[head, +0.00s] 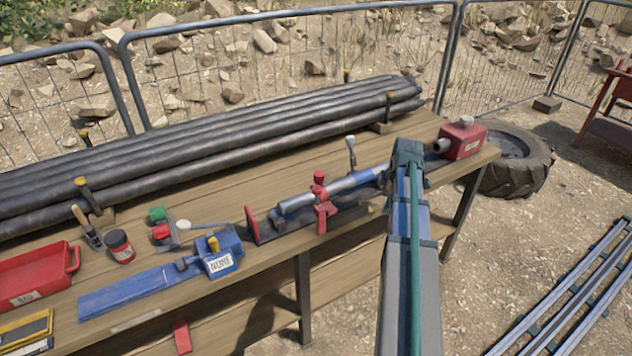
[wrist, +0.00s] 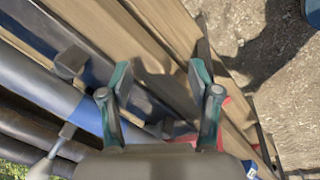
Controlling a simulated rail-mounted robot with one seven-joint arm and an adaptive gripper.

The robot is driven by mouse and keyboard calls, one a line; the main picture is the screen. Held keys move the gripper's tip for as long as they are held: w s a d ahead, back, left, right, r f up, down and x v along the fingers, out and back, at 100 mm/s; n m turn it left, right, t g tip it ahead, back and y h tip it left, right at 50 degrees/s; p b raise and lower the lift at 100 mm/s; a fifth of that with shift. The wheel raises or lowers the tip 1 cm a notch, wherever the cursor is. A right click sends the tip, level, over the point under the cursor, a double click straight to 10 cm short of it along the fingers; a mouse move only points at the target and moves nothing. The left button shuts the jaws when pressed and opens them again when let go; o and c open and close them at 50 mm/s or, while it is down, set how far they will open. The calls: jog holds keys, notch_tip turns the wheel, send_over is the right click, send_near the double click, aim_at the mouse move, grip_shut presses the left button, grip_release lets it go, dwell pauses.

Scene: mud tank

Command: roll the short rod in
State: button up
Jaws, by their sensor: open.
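A short grey rod with blue sections (head: 352,182) lies on a long holder on the bench, held at a red clamp (head: 321,205). In the wrist view a grey cylinder with a blue band (wrist: 62,97) runs along the left side; it looks like this rod. My gripper (wrist: 160,75) is open over the bench, its two green-grey fingers apart, to the right of that cylinder and not around it. A dark strip shows below and between the fingers; I cannot tell whether it is a part or shadow. In the head view my arm hides the gripper and the rod's right end.
Long dark pipes (head: 200,150) lie along the back of the bench (head: 150,262). A red box with a nozzle (head: 463,139) stands at the right end. A fence closes the back.

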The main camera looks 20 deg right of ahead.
jog(key=w+a+r+m+t+y+b, duration=0.1)
jog(key=w+a+r+t+y, duration=0.2)
jog(key=a+y, duration=0.15)
jog(key=t+y, duration=0.3)
jog(key=y, duration=0.3)
send_near(321, 173)
jog(key=p+x, duration=0.2)
jog(key=x, duration=0.8)
jog(key=shift+w+a+f+p, duration=0.15)
jog(key=shift+a+p, duration=0.15)
jog(key=shift+p, duration=0.05)
jog(key=shift+c, duration=0.2)
grip_shut()
